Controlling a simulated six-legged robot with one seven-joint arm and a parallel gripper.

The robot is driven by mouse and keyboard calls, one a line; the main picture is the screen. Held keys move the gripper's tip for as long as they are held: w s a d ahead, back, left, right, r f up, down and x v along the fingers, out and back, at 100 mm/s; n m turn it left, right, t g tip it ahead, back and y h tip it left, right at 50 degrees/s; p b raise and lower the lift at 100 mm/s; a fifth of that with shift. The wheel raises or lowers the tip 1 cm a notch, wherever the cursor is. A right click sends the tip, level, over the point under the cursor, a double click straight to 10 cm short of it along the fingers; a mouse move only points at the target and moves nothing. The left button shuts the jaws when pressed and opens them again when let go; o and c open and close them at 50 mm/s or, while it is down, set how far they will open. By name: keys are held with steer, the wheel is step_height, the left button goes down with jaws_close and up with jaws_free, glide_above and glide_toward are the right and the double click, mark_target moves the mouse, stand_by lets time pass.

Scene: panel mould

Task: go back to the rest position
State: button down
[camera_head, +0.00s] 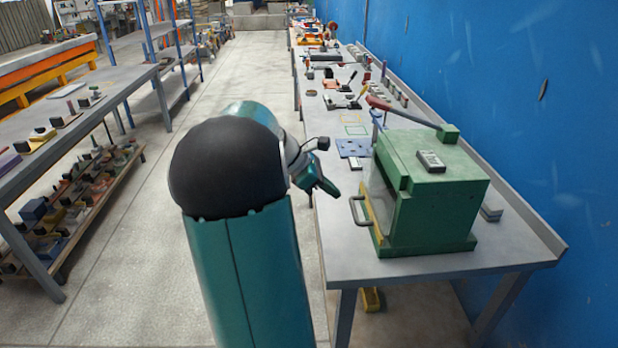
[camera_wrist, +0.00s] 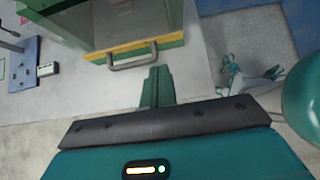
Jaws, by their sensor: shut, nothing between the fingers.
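My gripper (camera_head: 325,189) is at the left edge of the workbench, left of the green machine (camera_head: 445,200). In the wrist view my gripper (camera_wrist: 158,72) shows its green fingers together, with nothing between them. The fingertips point toward the grey handle (camera_wrist: 145,55) on the machine's yellow-edged front, which also shows in the head view. I cannot tell the exact gap, but no grip on the handle shows. My dark-jointed teal arm fills the middle of the head view and hides part of the floor.
The grey workbench (camera_head: 345,262) runs along the blue wall (camera_head: 530,90). A blue plate (camera_head: 353,147) lies on it, with several tools farther back. Left stands another bench (camera_head: 95,92) with shelves. The concrete floor (camera_head: 140,250) between them is clear.

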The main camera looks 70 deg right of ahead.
steer(key=w+a+r+m+t, duration=0.15)
steer(key=w+a+t, duration=0.25)
steer(key=w+a, duration=0.5)
steer(key=w+a+r+m+t, duration=0.15)
steer(key=w+a+t, duration=0.35)
steer(key=a, duration=0.9)
steer(key=s+a+r+m+t+y, duration=0.1)
steer(key=a+t+y, duration=0.3)
steer(key=a, duration=2.3)
steer(key=shift+s+a+m+t, duration=0.2)
steer(key=shift+a+m+t, duration=0.1)
steer(key=shift+m, duration=0.4)
steer(key=shift+d, duration=0.3)
